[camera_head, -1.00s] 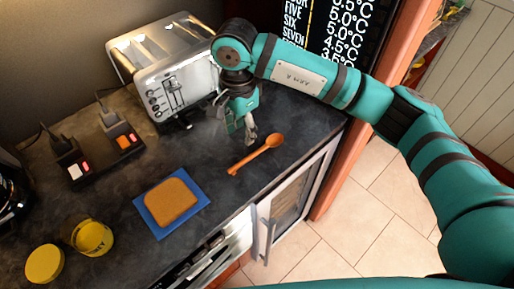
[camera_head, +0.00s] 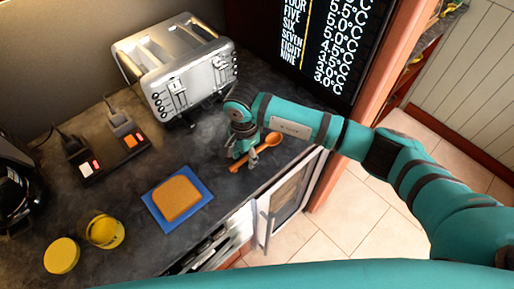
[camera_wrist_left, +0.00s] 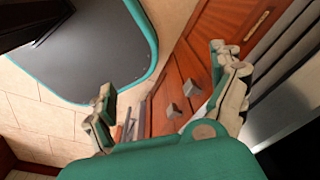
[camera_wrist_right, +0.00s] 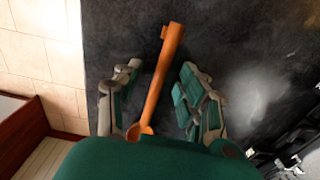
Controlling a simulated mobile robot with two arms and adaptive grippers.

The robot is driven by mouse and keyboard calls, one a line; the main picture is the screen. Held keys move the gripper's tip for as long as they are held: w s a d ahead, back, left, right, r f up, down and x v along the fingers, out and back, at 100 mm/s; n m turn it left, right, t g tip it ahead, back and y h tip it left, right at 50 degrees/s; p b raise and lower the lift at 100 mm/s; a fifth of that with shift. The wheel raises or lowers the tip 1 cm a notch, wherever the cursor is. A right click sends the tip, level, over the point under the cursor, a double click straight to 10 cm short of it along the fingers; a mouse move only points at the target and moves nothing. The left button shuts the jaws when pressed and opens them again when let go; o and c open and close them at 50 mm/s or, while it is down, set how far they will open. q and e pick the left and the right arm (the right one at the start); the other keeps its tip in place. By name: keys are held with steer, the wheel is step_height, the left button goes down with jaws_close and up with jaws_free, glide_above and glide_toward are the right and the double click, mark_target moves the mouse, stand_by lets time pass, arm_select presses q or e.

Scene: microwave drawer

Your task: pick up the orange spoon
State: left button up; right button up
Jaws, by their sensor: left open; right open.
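The orange spoon (camera_head: 262,151) lies on the dark countertop near its front edge, partly hidden behind my right gripper in the head view. My right gripper (camera_head: 245,160) is open and low over the spoon. In the right wrist view the spoon (camera_wrist_right: 163,80) runs between the two open fingers of my right gripper (camera_wrist_right: 155,95), its handle pointing away and its bowl close to the palm. Nothing is gripped. My left gripper (camera_wrist_left: 170,95) is open and empty in the left wrist view, in front of wooden cabinet fronts (camera_wrist_left: 180,80).
A silver toaster (camera_head: 182,72) stands behind the gripper. A blue mat (camera_head: 155,212) with a bread slice (camera_head: 177,197) lies to the left. A power strip (camera_head: 110,157), a jar (camera_head: 104,232) and a yellow lid (camera_head: 61,255) are farther left. The countertop's front edge is close to the spoon.

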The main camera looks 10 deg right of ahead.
steer(key=shift+f+b, duration=0.15)
steer(key=shift+b, duration=0.2)
stand_by(0.3)
jaws_close()
